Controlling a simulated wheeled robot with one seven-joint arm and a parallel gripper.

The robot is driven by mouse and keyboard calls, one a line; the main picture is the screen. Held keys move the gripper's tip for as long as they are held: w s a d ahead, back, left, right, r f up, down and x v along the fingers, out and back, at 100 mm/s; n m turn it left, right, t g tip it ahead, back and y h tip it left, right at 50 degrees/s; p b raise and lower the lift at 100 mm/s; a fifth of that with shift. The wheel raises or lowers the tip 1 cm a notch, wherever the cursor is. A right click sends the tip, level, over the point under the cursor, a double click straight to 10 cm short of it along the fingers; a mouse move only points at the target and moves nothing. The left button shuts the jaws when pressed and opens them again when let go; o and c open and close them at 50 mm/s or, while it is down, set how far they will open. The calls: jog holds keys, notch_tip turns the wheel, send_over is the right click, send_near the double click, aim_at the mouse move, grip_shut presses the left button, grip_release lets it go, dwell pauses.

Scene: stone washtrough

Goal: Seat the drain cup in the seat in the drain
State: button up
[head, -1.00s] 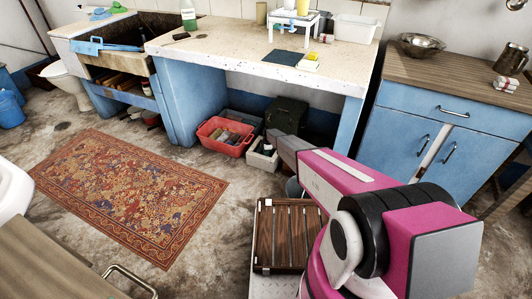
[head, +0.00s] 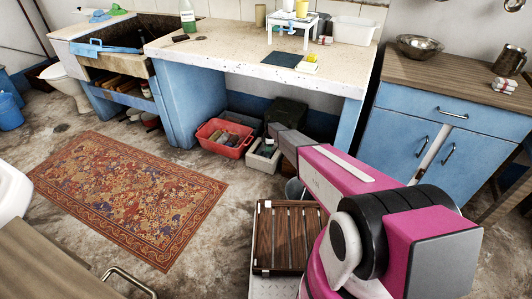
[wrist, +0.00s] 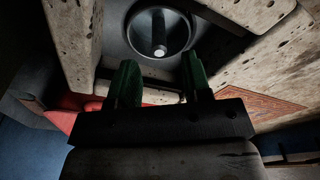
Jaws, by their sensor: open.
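In the wrist view my gripper (wrist: 156,85) shows two green fingers standing apart with nothing between them. Ahead of the fingers is a round, dark grey, bowl-shaped fitting (wrist: 184,40) with an upright post (wrist: 158,32) in its middle, the post's end pale. It lies among pale, pitted surfaces, apart from the fingers. I cannot tell whether it is the drain, its seat or the drain cup. In the head view my pink arm reaches toward the space under the worktop, and my gripper is hidden there. No drain cup can be made out for certain in the head view.
A pale worktop (head: 240,55) on blue supports stands at the back, with a dark basin (head: 110,62) at its left. A red crate (head: 225,150), a pale box (head: 262,162) and a slatted wooden crate (head: 284,210) are near my arm. The patterned rug (head: 125,195) lies at left.

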jog(key=s+d+r+m, duration=0.4)
jog(key=s+d+r, duration=0.2)
jog(key=s+r, duration=0.45)
jog(key=s+d+r+m, duration=0.4)
jog(key=s+d+r, duration=0.2)
jog(key=s+r, duration=0.45)
jog(key=s+d+r+m, duration=0.3)
jog(key=s+r+m, duration=0.1)
jog(key=s+r, duration=0.3)
jog(key=s+d+r+m+h, duration=0.1)
jog(key=s+d+r+m, duration=0.3)
jog(key=s+r, duration=0.3)
jog(key=s+d+r+m, duration=0.3)
jog(key=s+r, duration=0.5)
jog(key=s, duration=0.7)
jog(key=shift+s+d+m, duration=0.15)
jog(key=shift+s+m, duration=0.05)
jog(key=shift+m, duration=0.4)
